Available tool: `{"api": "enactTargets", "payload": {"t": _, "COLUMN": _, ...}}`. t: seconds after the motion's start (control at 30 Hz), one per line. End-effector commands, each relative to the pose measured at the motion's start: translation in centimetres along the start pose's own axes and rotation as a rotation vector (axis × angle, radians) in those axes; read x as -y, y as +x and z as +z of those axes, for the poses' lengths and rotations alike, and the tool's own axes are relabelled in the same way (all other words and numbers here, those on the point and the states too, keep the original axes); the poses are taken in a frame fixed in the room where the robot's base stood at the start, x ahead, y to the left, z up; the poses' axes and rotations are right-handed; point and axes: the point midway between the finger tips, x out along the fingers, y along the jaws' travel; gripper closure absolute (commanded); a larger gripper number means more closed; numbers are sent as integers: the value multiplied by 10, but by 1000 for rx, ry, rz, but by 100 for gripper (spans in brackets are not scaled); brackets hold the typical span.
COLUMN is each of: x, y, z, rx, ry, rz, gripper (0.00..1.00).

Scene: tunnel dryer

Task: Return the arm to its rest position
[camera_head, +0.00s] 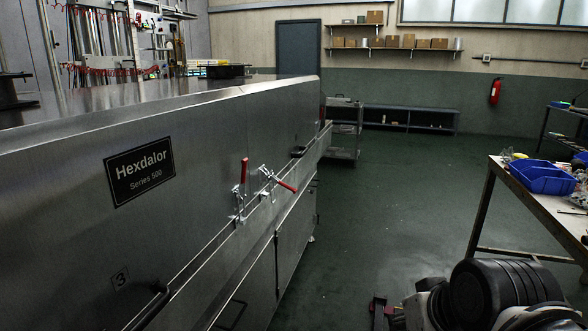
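Part of my arm (505,290) shows at the bottom right, a thick black ribbed section with pale metal joints beside it. The arm is cut off by the bottom edge of the picture. My gripper cannot be made out, so its fingers and anything in them are hidden. A small dark and red piece (378,312) shows left of the arm at the bottom edge; I cannot tell what it belongs to.
The steel dryer (75,240) fills the left side; one red-handled clamp (244,172) is upright, another (286,186) slants. A workbench (545,208) with a blue bin (542,177) stands at right, near my arm. Green floor (400,200) lies clear between.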

Motion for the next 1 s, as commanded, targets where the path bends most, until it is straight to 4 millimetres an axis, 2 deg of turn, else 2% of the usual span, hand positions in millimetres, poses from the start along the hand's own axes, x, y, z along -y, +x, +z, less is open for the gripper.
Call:
{"api": "enactTargets", "payload": {"t": 0.2, "x": -17, "y": -4, "z": 33, "rx": -14, "ry": 10, "rz": 79, "gripper": 100}}
{"api": "enactTargets", "payload": {"t": 0.57, "x": -13, "y": -57, "z": -7, "rx": -14, "ry": 11, "rz": 77, "gripper": 100}}
{"api": "enactTargets", "payload": {"t": 0.8, "x": -10, "y": -103, "z": -39, "rx": -14, "ry": 11, "rz": 76, "gripper": 100}}
{"api": "enactTargets", "payload": {"t": 1.0, "x": -7, "y": -134, "z": -60, "rx": -14, "ry": 11, "rz": 76, "gripper": 100}}
